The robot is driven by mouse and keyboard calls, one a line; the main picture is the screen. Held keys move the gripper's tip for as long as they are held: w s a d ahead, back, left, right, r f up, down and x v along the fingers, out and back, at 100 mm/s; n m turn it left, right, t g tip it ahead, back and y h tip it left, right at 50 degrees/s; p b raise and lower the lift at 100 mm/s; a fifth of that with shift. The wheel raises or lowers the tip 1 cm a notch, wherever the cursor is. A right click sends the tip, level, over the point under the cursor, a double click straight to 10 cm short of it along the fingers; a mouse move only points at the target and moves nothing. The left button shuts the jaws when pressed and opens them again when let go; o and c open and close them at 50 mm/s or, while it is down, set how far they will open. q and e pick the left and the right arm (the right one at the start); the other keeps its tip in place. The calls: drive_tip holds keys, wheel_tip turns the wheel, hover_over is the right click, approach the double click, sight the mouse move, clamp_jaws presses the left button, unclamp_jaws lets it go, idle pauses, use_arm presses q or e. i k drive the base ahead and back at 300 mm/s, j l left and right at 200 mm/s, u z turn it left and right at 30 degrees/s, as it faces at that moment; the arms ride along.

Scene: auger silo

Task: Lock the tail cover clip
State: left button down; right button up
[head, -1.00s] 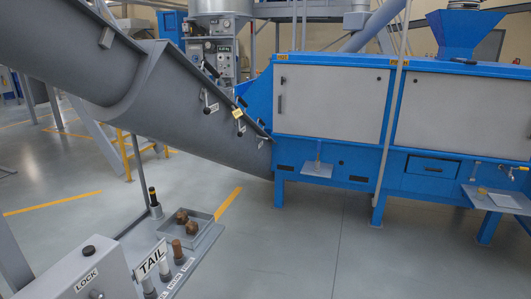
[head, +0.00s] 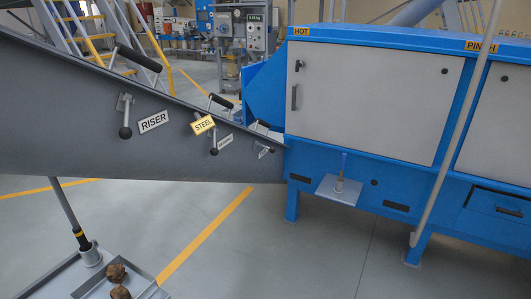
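The grey auger trough (head: 70,125) slopes down from the left to the blue machine. Several clips sit along its upper edge, each a lever with a dark ball knob. The nearest clip (head: 125,117) is beside a white RISER tag (head: 153,122). Another clip (head: 214,138) is beside a yellow STEEL tag (head: 203,125) and a small white tag I cannot read. A smaller clip (head: 266,144) is close to the blue machine, its tag also too small to read. I cannot tell which clip is the tail one. Neither of my grippers is in view.
The blue machine (head: 360,170) with grey doors and HOT and PINCH labels fills the right. A small shelf (head: 339,190) juts from its front. A grey tray (head: 140,284) with brown lumps is at bottom left. The floor (head: 290,260) between is clear.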

sight(272, 149)
drive_tip(key=i+l+u, duration=0.35)
drive_tip(key=u, duration=0.25)
drive_tip(key=i+l+u, duration=0.25)
drive_tip(key=u, duration=0.15)
drive_tip(key=i+l, duration=0.2)
drive_tip(key=l, duration=0.15)
drive_tip(key=i+l+u, duration=0.1)
drive_tip(key=l, duration=0.2)
drive_tip(key=i+l, duration=0.25)
drive_tip(key=i+l+u, duration=0.15)
drive_tip(key=l, duration=0.3)
drive_tip(key=i+l, duration=0.15)
drive_tip(key=l, duration=0.2)
